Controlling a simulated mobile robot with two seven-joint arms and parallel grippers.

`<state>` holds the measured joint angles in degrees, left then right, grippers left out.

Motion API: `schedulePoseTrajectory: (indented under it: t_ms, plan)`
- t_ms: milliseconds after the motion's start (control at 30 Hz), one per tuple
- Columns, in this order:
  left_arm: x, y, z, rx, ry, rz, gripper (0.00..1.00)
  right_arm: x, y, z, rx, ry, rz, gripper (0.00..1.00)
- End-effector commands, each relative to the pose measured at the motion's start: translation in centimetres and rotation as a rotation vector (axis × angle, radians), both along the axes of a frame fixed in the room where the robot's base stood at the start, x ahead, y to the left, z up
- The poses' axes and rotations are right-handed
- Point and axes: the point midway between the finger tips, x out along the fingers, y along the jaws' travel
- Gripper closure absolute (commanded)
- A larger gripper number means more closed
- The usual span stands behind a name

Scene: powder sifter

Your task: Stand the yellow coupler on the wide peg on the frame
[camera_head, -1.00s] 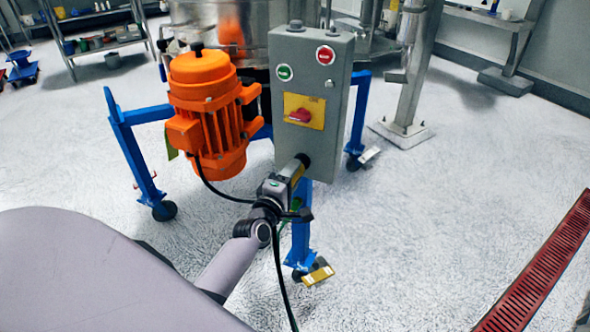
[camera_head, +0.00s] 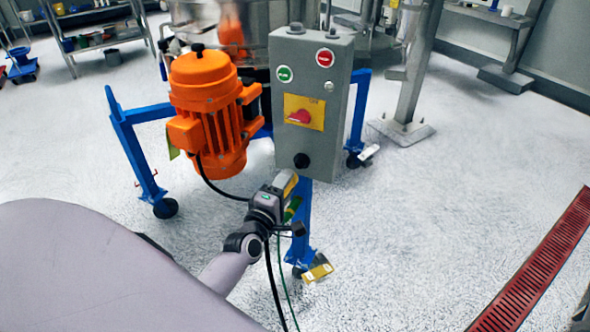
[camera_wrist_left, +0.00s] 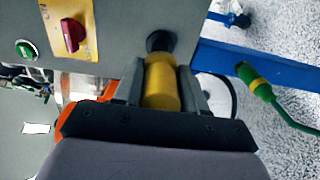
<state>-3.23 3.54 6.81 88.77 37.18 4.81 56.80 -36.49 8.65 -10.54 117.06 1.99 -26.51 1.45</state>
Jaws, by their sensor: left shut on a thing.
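My left gripper (camera_head: 286,185) is shut on the yellow coupler (camera_wrist_left: 162,85). The coupler sits between both fingers in the left wrist view. In the head view the coupler (camera_head: 291,177) shows only in part at the gripper's tip. A round black fitting (camera_head: 302,161) is low on the front of the grey control box, just beyond the coupler; it also shows in the wrist view (camera_wrist_left: 160,41). The blue frame (camera_head: 304,215) stands below the box, its leg beside my gripper. I cannot make out the wide peg. My right gripper is not in view.
A green connector with a yellow band (camera_wrist_left: 255,82) and a cable is by the blue frame. The grey control box (camera_head: 320,130) is close ahead. The orange motor (camera_head: 207,110) is to its left, with a black cable.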

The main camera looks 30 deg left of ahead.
Motion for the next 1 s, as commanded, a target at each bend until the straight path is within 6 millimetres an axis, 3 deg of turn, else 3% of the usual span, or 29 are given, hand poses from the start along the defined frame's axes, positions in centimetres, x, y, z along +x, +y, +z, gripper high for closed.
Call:
schedulePoseTrajectory:
  t_ms: [667, 833, 1000]
  plan:
    - [-0.2, -0.2, 0.2, 0.001, -0.003, -0.005, 1.0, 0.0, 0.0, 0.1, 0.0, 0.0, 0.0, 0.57]
    - [-0.7, -2.4, 1.4, 0.01, -0.006, -0.064, 1.0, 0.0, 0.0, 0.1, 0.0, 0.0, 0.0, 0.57]
    - [-2.3, -6.6, 4.0, 0.028, -0.002, -0.162, 1.0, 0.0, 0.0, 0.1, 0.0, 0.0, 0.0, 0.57]
